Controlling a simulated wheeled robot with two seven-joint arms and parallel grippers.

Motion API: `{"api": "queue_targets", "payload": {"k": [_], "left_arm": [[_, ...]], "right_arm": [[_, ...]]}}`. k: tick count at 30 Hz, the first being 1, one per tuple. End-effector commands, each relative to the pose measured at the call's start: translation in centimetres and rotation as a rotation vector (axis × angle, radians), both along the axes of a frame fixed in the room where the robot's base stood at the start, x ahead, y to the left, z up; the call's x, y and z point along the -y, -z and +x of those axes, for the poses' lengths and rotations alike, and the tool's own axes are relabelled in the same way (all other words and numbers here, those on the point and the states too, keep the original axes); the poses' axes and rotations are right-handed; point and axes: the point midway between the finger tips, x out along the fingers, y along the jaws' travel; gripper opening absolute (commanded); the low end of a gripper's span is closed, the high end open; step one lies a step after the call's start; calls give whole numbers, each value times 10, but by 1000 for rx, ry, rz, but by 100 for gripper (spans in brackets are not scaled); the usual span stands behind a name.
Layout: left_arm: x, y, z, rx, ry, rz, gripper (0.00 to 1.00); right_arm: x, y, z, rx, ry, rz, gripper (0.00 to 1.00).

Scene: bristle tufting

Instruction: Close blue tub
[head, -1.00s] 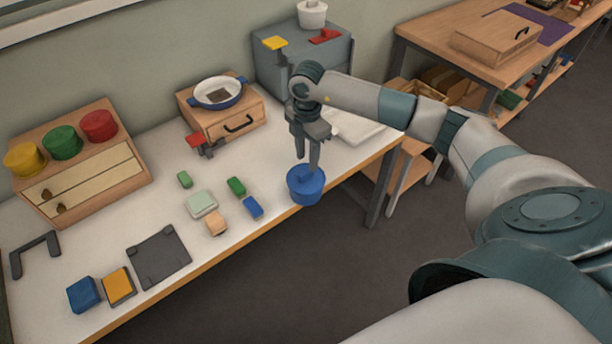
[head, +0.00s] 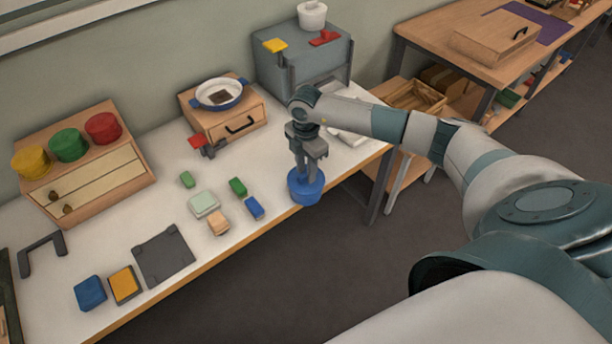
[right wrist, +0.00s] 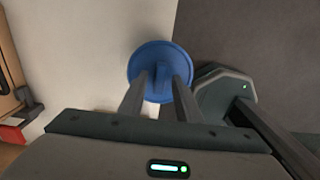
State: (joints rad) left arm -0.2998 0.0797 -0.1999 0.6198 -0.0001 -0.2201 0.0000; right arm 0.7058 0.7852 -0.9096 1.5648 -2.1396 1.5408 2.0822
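The blue tub (head: 306,191) stands upright at the front edge of the white table, right of the loose blocks. Its round blue top with a raised grip shows in the right wrist view (right wrist: 158,57). My right gripper (head: 306,178) points straight down over it. Its two fingers stand apart, one on each side of the raised grip. I cannot tell whether they press on it. The fingers hide part of the top, and whether it sits fully down all round is unclear. My left gripper is not in view.
Small blocks and a pale green box (head: 204,204) lie left of the tub. A wooden drawer box (head: 238,126) with a pan stands behind, and a grey cabinet (head: 302,70) at the back. A dark plate (head: 164,256) lies at the front left. The floor drops away in front.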

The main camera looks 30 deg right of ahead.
Motion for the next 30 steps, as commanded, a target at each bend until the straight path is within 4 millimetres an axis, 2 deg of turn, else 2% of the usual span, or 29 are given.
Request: {"api": "queue_targets", "payload": {"k": [1,3,4,19,23,27,30], "left_arm": [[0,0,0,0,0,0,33],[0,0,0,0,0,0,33],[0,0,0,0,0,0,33],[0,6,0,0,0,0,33],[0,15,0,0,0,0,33],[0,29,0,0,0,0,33],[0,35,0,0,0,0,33]], "right_arm": [[0,0,0,0,0,0,18],[0,0,0,0,0,0,1],[0,0,0,0,0,0,0],[0,-6,1,1,-1,0,0],[0,-18,1,4,-1,0,0],[1,-40,1,6,-2,-1,0],[16,-48,-14,2,1,-2,0]]}}
